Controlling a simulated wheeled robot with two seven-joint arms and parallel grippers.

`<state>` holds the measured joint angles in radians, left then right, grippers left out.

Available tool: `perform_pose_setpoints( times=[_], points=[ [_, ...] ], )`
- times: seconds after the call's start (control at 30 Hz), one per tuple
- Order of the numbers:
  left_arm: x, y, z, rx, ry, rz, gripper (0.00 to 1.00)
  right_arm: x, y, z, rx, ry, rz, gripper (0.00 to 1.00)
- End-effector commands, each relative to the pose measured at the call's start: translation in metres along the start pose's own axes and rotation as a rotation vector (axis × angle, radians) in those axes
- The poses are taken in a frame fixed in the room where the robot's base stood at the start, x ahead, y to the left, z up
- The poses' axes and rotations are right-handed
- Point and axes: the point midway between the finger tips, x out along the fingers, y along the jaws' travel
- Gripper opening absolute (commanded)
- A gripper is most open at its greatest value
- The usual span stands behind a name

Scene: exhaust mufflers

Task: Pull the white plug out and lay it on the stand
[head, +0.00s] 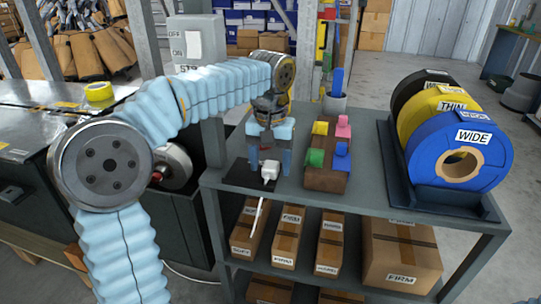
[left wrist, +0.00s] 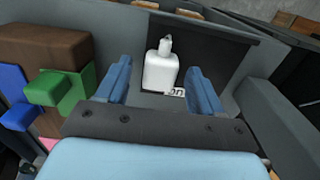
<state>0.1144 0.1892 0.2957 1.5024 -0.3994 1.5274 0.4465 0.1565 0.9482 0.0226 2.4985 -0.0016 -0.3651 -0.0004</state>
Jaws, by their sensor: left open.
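The white plug (head: 268,169) is at the front left of the grey shelf unit's top, by a flat black pad (head: 236,181). A white cord hangs from it over the front edge. My left gripper (head: 270,160) is above and behind the plug, fingers apart and pointing down. In the left wrist view the white plug (left wrist: 161,70) shows between and beyond the two blue fingertips (left wrist: 160,82), with gaps on both sides. A partly hidden label is beside it. I cannot tell whether the plug sits in a socket. My right gripper is not in view.
A brown block with coloured pieces (head: 327,178) stands right of my gripper, with a grey cup (head: 334,104) behind it. Large labelled spools (head: 458,150) fill the right side. Boxes (head: 401,255) lie on the lower shelf. A grey switch box (head: 196,42) is behind my arm.

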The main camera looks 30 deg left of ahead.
Motion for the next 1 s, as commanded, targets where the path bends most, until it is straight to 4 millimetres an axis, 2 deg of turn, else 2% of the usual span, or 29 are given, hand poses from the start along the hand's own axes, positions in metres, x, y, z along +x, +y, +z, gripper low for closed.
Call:
perform_pose_setpoints(
  times=[0.17, 0.4, 0.6, 0.77, 1.0],
  points=[
    [-0.022, 0.001, -0.001, 0.0, 0.003, 0.002, 0.67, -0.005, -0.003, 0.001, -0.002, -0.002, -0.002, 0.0],
    [-0.082, 0.001, -0.001, 0.002, 0.004, 0.002, 0.67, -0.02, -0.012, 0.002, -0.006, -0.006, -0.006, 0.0],
    [-0.122, 0.001, 0.0, 0.0, 0.002, 0.001, 0.67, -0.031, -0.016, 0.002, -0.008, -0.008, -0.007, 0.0],
    [-0.135, 0.0, 0.0, 0.0, 0.0, 0.001, 0.67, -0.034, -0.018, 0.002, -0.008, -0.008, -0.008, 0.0],
    [-0.137, 0.0, 0.0, 0.0, 0.0, 0.0, 0.67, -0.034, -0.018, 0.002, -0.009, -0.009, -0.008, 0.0]
  ],
)
